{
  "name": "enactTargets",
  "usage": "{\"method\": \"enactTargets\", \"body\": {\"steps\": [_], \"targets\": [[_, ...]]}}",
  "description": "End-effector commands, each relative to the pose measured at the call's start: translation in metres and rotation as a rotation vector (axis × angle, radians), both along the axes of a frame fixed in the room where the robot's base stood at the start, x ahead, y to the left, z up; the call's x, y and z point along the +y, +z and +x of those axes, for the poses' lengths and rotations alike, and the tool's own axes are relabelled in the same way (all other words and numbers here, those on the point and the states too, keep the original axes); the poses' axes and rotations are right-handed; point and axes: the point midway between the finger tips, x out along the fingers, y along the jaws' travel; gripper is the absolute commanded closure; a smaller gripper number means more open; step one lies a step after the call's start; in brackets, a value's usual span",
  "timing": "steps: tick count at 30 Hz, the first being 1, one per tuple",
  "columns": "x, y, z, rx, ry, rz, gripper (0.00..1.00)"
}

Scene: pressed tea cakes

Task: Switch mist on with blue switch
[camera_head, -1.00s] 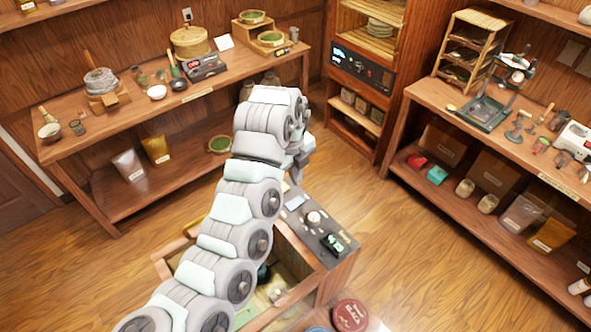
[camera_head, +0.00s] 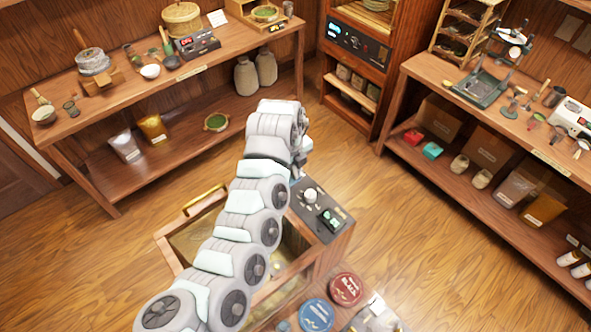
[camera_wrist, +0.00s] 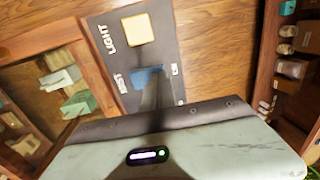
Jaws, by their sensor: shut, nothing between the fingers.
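The blue switch (camera_wrist: 146,75) shows in the wrist view beside a label that seems to read MIST, on a dark control panel (camera_wrist: 112,60). My gripper (camera_wrist: 152,85) is shut and empty. Its narrow dark fingers reach to the blue switch and cover part of it; I cannot tell whether they touch it. A pale yellow switch (camera_wrist: 138,29) sits beside the label LIGHT, farther up the panel. In the head view the panel (camera_head: 338,232) tops a wooden cabinet. There the arm hides the blue switch and most of the gripper.
Round red (camera_head: 346,288) and blue (camera_head: 317,314) tins stand in front. Shelves line the walls; open floor lies between.

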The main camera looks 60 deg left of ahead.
Motion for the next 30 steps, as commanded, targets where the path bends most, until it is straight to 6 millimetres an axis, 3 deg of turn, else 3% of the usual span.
{"method": "enactTargets", "body": {"steps": [14,30], "targets": [[0.003,-0.005,0.001,0.018,-0.017,0.001,1.00],[-0.001,0.000,-0.013,0.019,-0.017,0.002,1.00]]}}
